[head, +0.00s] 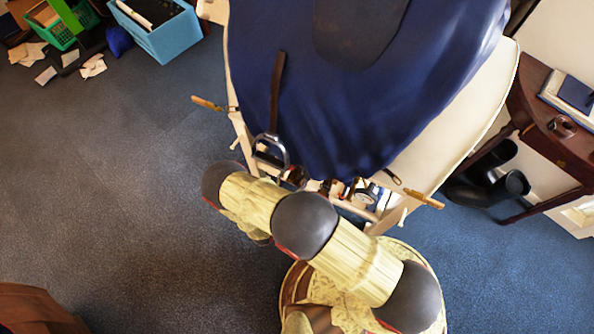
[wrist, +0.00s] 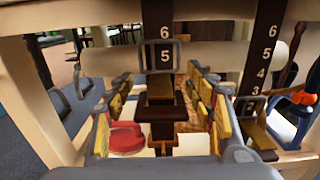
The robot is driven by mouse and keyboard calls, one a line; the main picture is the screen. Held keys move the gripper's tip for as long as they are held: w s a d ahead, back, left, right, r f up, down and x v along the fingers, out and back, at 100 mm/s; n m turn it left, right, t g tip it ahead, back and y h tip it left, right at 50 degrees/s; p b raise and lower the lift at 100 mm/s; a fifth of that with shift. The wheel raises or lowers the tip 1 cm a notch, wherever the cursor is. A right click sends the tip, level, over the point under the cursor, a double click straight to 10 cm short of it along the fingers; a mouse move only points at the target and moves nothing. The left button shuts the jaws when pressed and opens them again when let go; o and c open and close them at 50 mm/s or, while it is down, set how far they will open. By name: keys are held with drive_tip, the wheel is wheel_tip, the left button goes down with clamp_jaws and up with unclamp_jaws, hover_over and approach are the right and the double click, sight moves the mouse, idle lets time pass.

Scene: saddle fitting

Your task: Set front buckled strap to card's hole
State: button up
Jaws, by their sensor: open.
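In the wrist view, one dark numbered strap (wrist: 158,20) hangs at the centre, with 6 above 5. Its metal buckle (wrist: 146,56) frames the 5, and a gold block (wrist: 160,89) sits just below. A second dark strap (wrist: 265,50) hangs to the right, showing 6, 5, 4 and 3. Its buckle (wrist: 248,101) is near the 3, with a gold tab (wrist: 258,136) below. I cannot tell which strap is the front one. My gripper (wrist: 164,90) is open, its yellow fingers on either side of the centre strap's lower end. The head view does not show it. I cannot make out the card.
The navy-covered saddle (head: 330,90) sits on a pale stand, a stirrup (head: 270,150) hanging at its left. A pale wooden post (wrist: 45,85) and orange-and-blue item (wrist: 298,99) flank the straps. A wooden table (head: 545,120) stands right; carpet at left (head: 130,150) is clear.

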drive_tip(key=shift+o, duration=0.2)
drive_tip(key=v, duration=1.2)
drive_tip(key=shift+f, duration=0.1)
idle(0.8)
